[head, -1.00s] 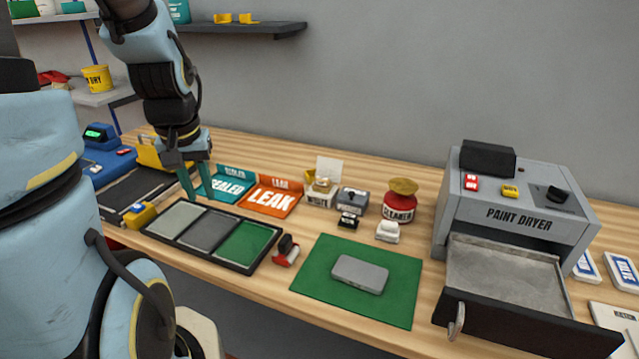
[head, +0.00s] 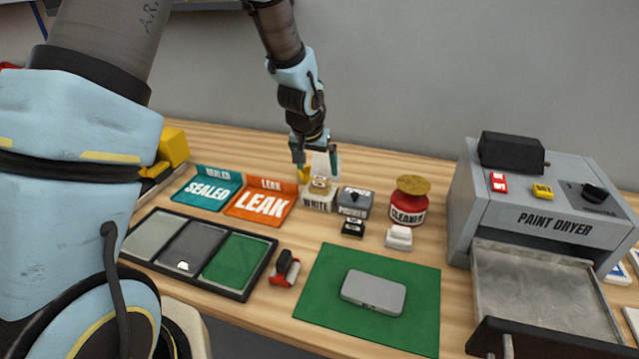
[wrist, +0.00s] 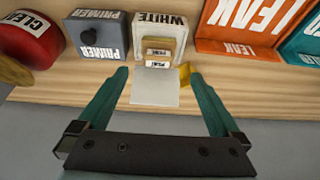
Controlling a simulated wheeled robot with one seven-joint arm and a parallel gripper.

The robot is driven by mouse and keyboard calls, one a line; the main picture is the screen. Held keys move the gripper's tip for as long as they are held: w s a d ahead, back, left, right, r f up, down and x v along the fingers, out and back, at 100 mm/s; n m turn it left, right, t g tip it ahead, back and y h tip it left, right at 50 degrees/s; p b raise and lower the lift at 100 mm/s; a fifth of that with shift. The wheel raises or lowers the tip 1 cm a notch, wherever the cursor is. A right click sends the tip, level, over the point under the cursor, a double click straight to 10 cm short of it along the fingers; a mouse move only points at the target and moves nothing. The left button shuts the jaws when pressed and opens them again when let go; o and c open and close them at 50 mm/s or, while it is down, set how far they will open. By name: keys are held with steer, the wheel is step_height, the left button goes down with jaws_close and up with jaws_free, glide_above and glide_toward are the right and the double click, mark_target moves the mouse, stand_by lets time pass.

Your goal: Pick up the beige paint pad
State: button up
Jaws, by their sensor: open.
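The beige paint pad (head: 319,185) rests on the white box marked WHITE (head: 318,203) at the back of the bench. In the wrist view the beige pad (wrist: 161,46) carries small labels and lies just beyond my fingertips, between their lines. My gripper (head: 317,170) is open and empty, above and slightly behind the pad. No contact with the pad is visible.
The grey PRIMER box (head: 354,202) stands close on the right, with the red CLEANER jar (head: 408,203) beyond. The orange LEAK tray (head: 262,205) is close on the left. A green mat (head: 330,312) and the paint dryer (head: 545,195) are farther right.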

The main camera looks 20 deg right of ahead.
mark_target(320, 178)
steer(key=shift+s+p+x, duration=0.1)
steer(key=shift+p+x, duration=0.55)
steer(key=shift+x, duration=0.8)
steer(key=shift+s+p+x, duration=0.15)
steer(key=shift+p+x, duration=0.5)
steer(key=shift+x, duration=0.8)
steer(key=c, duration=1.5)
steer(key=shift+c, duration=0.2)
steer(key=shift+r+b, duration=1.5)
steer(key=shift+r, duration=3.5)
